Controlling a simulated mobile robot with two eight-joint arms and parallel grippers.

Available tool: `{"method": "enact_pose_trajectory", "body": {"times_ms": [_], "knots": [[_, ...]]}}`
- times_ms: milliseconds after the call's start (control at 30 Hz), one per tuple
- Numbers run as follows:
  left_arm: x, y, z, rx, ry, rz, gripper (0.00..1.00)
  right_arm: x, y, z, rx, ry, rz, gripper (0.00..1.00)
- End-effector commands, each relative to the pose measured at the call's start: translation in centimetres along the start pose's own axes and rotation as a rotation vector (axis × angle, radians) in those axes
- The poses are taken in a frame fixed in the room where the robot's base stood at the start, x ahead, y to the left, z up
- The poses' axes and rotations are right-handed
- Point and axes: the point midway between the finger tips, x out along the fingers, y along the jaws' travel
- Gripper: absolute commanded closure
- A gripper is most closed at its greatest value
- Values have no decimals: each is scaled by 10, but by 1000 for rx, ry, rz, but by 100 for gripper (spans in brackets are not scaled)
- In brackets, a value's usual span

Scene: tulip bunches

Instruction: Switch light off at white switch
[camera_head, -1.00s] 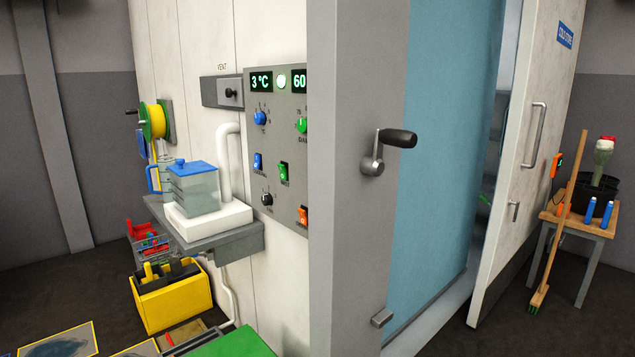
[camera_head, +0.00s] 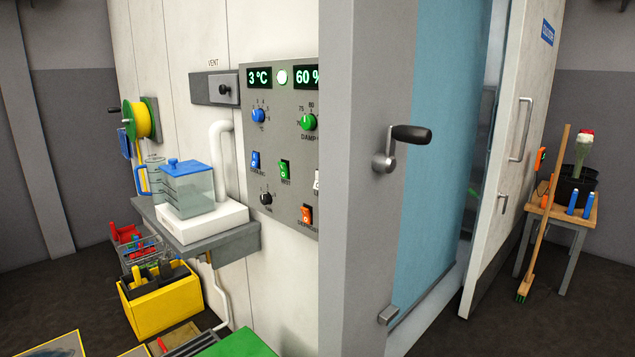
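A white switch (camera_head: 316,181) shows only as a sliver at the right edge of the grey control panel (camera_head: 280,220), where the grey door post (camera_head: 350,230) cuts off the view. Its rocker position cannot be told. Left of it on the panel are a green switch (camera_head: 285,170) and a blue switch (camera_head: 255,160); an orange switch (camera_head: 306,214) sits below. Neither of my grippers is in view.
A crank handle (camera_head: 400,145) sticks out from the post. A shelf (camera_head: 225,247) with a blue-lidded clear container (camera_head: 188,187) juts out left of the panel. A yellow crate (camera_head: 165,307) stands below. An open white door (camera_head: 510,150) is at right.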

Motion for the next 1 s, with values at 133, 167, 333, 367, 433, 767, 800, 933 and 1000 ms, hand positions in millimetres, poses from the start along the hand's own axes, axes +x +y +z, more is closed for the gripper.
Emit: {"method": "enact_pose_trajectory", "body": {"times_ms": [133,167,333,367,433,767,800,933,1000], "knots": [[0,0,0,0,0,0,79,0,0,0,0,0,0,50],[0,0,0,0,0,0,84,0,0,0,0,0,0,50],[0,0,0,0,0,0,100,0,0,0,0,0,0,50],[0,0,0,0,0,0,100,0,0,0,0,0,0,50],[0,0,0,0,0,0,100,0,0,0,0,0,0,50],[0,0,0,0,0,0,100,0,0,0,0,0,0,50],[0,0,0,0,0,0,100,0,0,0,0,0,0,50],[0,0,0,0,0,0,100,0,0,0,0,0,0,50],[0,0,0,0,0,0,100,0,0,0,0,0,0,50]]}}
